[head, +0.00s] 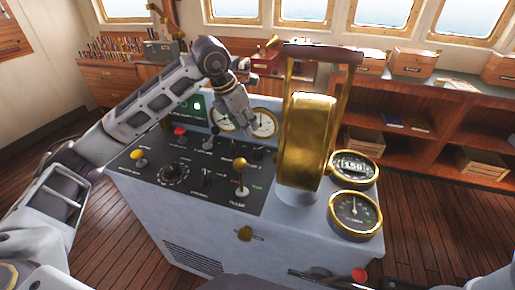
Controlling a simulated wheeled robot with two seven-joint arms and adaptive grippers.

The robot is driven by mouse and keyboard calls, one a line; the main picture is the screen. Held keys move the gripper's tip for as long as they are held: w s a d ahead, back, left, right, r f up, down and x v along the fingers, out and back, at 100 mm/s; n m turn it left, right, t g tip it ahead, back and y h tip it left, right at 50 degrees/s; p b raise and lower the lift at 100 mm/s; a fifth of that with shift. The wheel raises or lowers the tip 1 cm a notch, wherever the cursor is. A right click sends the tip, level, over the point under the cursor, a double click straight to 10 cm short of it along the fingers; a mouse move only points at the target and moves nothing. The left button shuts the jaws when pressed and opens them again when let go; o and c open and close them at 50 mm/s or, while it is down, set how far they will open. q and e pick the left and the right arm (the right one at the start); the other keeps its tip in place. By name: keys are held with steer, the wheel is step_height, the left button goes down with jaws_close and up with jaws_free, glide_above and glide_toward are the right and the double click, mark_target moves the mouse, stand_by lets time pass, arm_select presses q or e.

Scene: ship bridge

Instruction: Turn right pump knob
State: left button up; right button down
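The console's dark control panel (195,196) carries several small knobs and levers; their labels are too small to read, so I cannot tell which is the right pump knob. A small dark knob (258,154) sits on its right part, near the brass wheel housing. A black lever (210,140) stands left of it, and a black rotary dial (173,174) is at the front left. My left gripper (243,132) points down over the panel's back right, in front of the two white gauges. Its fingertips are small, and contact with a knob cannot be made out. My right gripper is not clearly visible.
The tall brass housing with handle (305,140) stands just right of the panel. A brass-ball lever (240,165) rises at the panel's front. Two brass-rimmed gauges (356,212) are at the right. A red-tipped lever (358,274) is low in front. Wooden shelves (420,155) stand behind.

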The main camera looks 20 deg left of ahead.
mark_target(258, 149)
arm_select(q)
steer(key=x, duration=1.3)
steer(key=shift+s+f, duration=0.1)
jaws_close()
